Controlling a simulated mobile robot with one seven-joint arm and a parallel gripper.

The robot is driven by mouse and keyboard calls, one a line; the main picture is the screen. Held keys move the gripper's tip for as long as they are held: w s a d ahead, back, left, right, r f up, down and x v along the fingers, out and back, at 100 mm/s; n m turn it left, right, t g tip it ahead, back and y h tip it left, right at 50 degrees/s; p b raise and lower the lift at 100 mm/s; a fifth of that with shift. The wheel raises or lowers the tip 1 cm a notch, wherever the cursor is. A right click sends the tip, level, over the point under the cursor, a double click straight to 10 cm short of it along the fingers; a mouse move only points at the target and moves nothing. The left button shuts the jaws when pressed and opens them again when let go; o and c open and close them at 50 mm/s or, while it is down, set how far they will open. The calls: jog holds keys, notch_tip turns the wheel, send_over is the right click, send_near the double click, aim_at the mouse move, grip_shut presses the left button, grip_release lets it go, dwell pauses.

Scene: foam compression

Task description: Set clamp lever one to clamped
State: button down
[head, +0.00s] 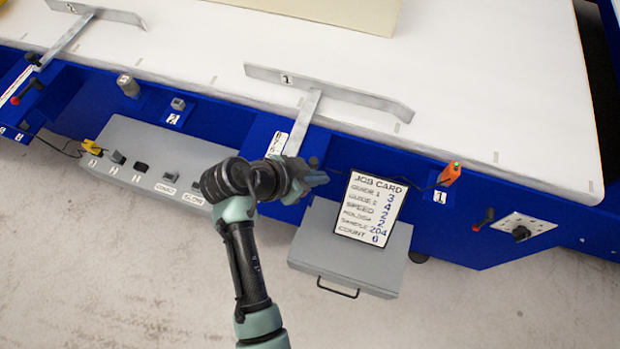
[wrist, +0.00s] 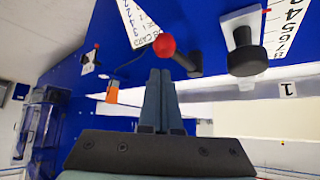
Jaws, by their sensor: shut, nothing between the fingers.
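Clamp lever one shows in the wrist view as a dark lever with a red ball end (wrist: 166,45). Its pivot is at the right of the ball, on the blue frame. My gripper (wrist: 160,74) is shut and empty. Its fingertips are close below the red ball in that view; I cannot tell whether they touch it. In the head view my gripper (head: 322,178) is at the blue front rail, below the guide bar marked 1 (head: 340,90). The lever is hidden there behind my gripper and wrist.
The job card (head: 371,208) stands on a grey drawer box (head: 340,258) right of my gripper. A grey button panel (head: 165,150) is at the left. A black knob (wrist: 246,55) sits beside the lever. An orange device (head: 450,174) and another red-tipped lever (head: 484,219) are farther right.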

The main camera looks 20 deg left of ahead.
jog(key=a+r, duration=0.4)
jog(key=r, duration=0.3)
jog(key=shift+a+r+b, duration=0.25)
jog(key=shift+a+b, duration=0.1)
jog(key=w+d+r+n+t+y+p, duration=0.1)
jog(key=w+r+t+y, duration=0.2)
jog(key=r, duration=0.8)
jog(key=w+d+r+n+t+y+p, duration=0.15)
jog(key=w+r+t, duration=0.25)
jog(key=r, duration=0.6)
jog(key=w+d+r+n+t+y, duration=0.1)
jog(key=w+r+n+t, duration=0.2)
jog(key=r, duration=0.8)
jog(key=s+d+r+n+t, duration=0.1)
jog(key=s+d+r+t, duration=0.2)
jog(key=r, duration=0.6)
jog(key=s+d+r+n+t+p, duration=0.1)
jog(key=s+d+r+t, duration=0.2)
jog(key=s+r, duration=0.4)
jog(key=s+d+r+n+t+p, duration=0.1)
jog(key=s+d+r+t, duration=0.2)
jog(key=r, duration=0.9)
jog(key=shift+s+r+t, duration=0.2)
jog(key=shift+s+t, duration=0.8)
jog(key=shift+s, duration=0.05)
